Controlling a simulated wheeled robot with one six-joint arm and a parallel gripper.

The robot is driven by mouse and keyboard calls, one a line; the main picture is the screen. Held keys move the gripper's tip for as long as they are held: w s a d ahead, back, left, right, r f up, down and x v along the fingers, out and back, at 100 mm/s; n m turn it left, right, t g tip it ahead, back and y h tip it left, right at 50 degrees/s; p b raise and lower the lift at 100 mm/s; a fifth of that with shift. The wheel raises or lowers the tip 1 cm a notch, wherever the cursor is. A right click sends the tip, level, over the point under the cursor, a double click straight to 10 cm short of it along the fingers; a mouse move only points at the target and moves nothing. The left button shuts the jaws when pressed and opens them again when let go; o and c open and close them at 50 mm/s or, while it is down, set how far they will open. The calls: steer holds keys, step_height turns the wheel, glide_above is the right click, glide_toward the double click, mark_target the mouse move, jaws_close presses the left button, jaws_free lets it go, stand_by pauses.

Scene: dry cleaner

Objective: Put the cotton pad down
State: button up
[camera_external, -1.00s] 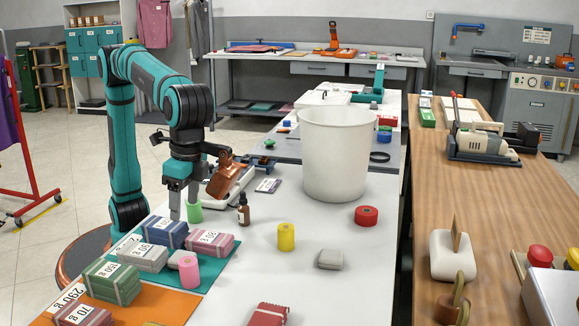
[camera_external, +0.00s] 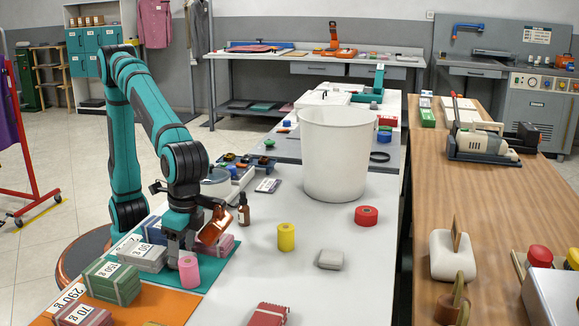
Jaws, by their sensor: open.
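My gripper (camera_external: 181,256) points down at the left of the white table, low among the strapped bundles and just behind the pink roll (camera_external: 189,271). Its jaws are open; whether anything lies between the fingertips is hidden. No object is plainly marked as the cotton pad. A small light-grey, pad-like block (camera_external: 331,259) lies on the white table, well to the right of my gripper. A grey bundle (camera_external: 140,257) is just left of the gripper. A blue bundle (camera_external: 154,231) and a pink bundle (camera_external: 226,244) are partly hidden by my arm.
A green bundle (camera_external: 112,284) lies on the orange mat (camera_external: 178,305). A brown bottle (camera_external: 243,211), yellow roll (camera_external: 286,237), red roll (camera_external: 366,216) and large white bin (camera_external: 335,155) stand on the white table (camera_external: 345,300). The table's front middle is mostly clear.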

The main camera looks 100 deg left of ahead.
step_height(320, 180, down, 2)
steer(key=shift+s+f, duration=0.15)
steer(key=shift+f, duration=0.05)
steer(key=shift+c, duration=0.2)
steer(key=c, duration=0.8)
steer(key=shift+o, duration=0.2)
steer(key=shift+r, duration=0.1)
step_height(320, 180, up, 10)
